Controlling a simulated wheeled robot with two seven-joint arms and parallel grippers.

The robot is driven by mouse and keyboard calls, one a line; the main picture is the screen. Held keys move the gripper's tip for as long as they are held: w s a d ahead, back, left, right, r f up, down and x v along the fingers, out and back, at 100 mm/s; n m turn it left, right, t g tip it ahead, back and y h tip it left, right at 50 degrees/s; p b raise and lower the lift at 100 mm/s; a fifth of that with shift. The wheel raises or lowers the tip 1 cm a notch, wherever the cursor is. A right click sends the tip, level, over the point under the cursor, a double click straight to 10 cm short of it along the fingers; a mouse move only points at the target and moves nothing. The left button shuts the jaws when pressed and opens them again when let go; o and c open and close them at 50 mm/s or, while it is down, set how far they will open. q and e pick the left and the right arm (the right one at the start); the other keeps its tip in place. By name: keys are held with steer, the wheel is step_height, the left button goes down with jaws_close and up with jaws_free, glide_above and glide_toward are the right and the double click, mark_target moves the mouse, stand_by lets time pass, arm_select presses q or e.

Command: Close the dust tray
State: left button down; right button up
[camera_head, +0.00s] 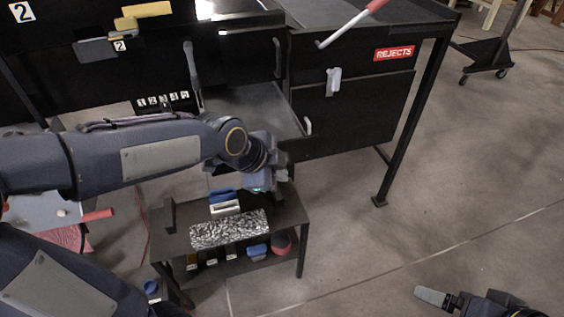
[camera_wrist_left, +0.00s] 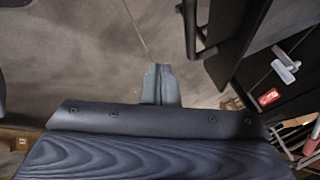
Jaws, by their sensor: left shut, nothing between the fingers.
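A dark, flat tray (camera_head: 250,103) stands pulled out under the black conveyor housing in the head view, with a pale handle (camera_head: 308,125) at its right front; I take it for the dust tray. My left arm crosses in front of its lower side. The left gripper shows in the left wrist view (camera_wrist_left: 160,86), its grey fingers shut together and empty, over bare floor and apart from the cabinet handles. In the head view its fingertips are mostly hidden by my wrist. My right gripper (camera_head: 436,298) is at the bottom right, away from the cabinet, its jaws unclear.
A black cabinet door (camera_head: 355,115) with a white latch (camera_head: 333,82) and a red REJECTS label (camera_head: 394,53) is right of the tray. A low shelf cart (camera_head: 285,212) with a speckled block (camera_head: 229,229) stands below my left wrist.

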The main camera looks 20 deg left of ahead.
arm_select(q)
steer(key=shift+w+a, duration=0.2)
steer(key=shift+w, duration=1.4)
arm_select(e)
steer(key=shift+r, duration=0.3)
